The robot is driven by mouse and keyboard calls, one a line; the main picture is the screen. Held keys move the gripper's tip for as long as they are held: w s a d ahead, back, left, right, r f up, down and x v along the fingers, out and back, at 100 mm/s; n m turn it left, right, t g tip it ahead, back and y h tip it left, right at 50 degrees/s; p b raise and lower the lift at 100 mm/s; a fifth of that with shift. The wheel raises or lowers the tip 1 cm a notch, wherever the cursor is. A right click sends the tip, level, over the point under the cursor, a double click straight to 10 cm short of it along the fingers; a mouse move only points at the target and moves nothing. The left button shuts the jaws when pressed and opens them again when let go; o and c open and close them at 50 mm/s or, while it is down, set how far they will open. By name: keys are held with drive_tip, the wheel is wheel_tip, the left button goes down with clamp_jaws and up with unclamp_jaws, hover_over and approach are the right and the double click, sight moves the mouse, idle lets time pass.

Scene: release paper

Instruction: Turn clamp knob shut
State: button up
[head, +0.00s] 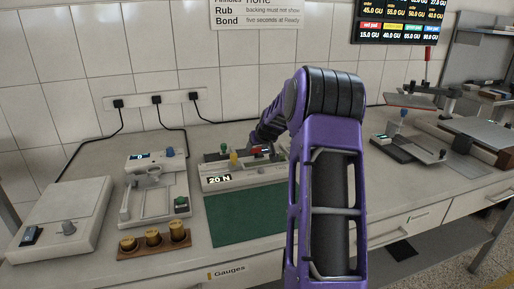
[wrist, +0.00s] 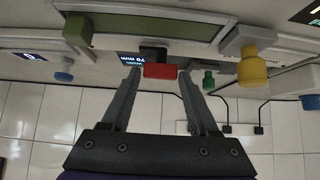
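A red knob or handle (wrist: 160,71) with a black block (wrist: 153,53) behind it shows in the wrist view, which looks upside down. My gripper (wrist: 158,72) is open, its two fingers on either side of the red part with a small gap at each side. In the head view the red part (head: 257,150) is at the back of a pale bench device with a "20 N" display (head: 219,180). A green knob (wrist: 208,80) and a yellow knob (wrist: 251,66) are beside it. Which one is the clamp knob I cannot tell. My arm hides the device's right end.
A green mat (head: 243,218) lies in front of the device. A balance-like instrument (head: 152,190), a wooden block of brass weights (head: 153,240) and a pale box with a knob (head: 62,215) stand left. Another device (head: 408,148) stands right. The tiled wall is close behind.

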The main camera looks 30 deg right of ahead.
clamp_jaws()
